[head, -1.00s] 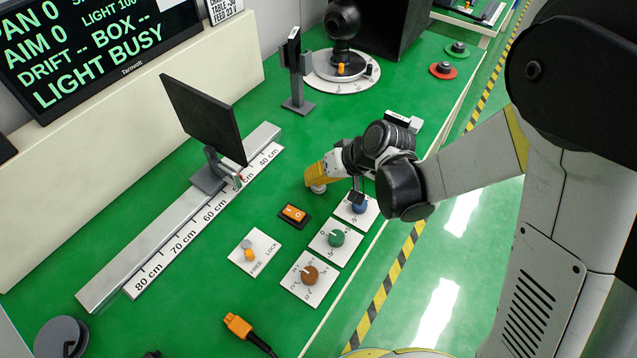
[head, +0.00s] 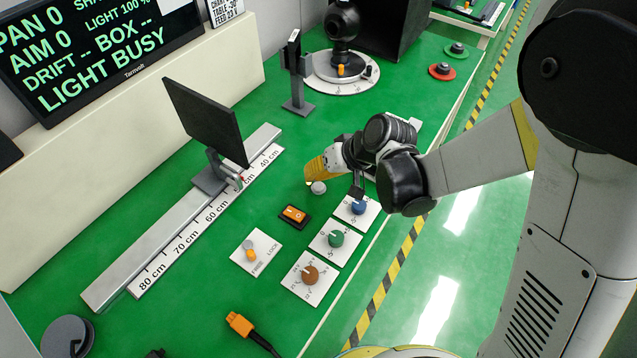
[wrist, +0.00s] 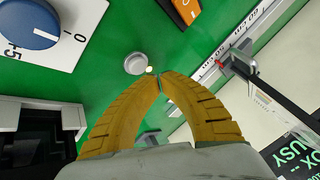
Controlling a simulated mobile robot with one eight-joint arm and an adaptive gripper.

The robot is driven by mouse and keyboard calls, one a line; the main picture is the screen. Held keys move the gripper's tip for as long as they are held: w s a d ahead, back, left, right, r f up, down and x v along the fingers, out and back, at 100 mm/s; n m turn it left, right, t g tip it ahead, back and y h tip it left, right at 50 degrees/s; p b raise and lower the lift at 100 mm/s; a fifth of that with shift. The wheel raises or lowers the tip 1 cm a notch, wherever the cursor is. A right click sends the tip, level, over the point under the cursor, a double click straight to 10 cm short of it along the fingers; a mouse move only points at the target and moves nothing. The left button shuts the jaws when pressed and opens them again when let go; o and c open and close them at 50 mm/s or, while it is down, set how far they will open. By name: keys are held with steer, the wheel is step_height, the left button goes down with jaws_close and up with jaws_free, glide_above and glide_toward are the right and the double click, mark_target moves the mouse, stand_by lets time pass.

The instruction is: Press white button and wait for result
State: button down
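The white button (head: 318,187) is a small round pale knob on the green bench. In the wrist view the button (wrist: 137,63) stands clear just beyond my fingertips. My gripper (head: 316,170) is above and behind the button in the head view, with its yellow fingers apart from it. In the wrist view my gripper (wrist: 160,78) has its two curved yellow fingertips meeting, with nothing between them. A small bright spot shows beside the button. The display screen (head: 95,50) reads "LIGHT BUSY", "LIGHT 100 %", "PAN 0" and "AIM 0".
An orange rocker switch (head: 294,214) and panels with blue (head: 358,207), green (head: 336,238) and brown (head: 310,275) knobs lie nearby. A free/lock panel (head: 256,250) is to the left. A black plate (head: 207,120) stands on the ruled rail (head: 190,225).

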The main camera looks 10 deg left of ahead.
mark_target(314, 185)
steer(key=shift+r+p, duration=1.35)
steer(key=shift+r, duration=0.8)
